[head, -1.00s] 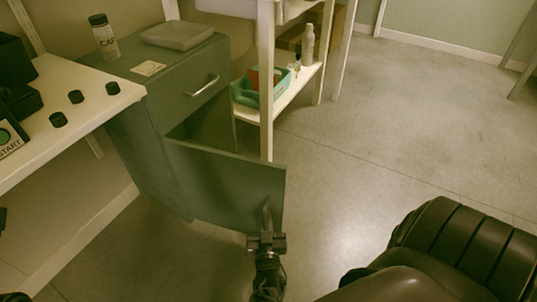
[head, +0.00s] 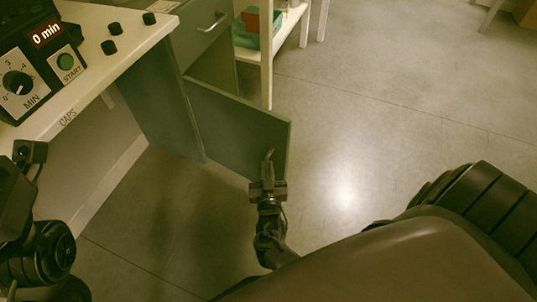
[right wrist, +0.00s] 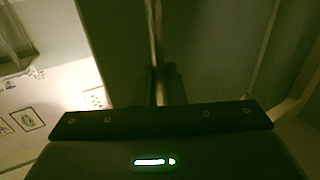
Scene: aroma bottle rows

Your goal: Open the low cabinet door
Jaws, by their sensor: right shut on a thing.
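My right gripper (head: 268,172) is shut on the door handle (head: 268,157), a bar near the door's free edge. In the right wrist view the handle (right wrist: 158,45) rises as a thin upright bar from between the dark fingers (right wrist: 165,85). The fingertips are mostly hidden by shadow. My left gripper (head: 30,153) shows as dark parts at the left edge, away from the door; its jaws are unclear.
A white worktop (head: 100,70) at the left carries a timer box (head: 25,75) and several black caps. A white shelf (head: 285,30) with a teal bin (head: 245,38) stands behind. The floor (head: 380,90) at right is clear.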

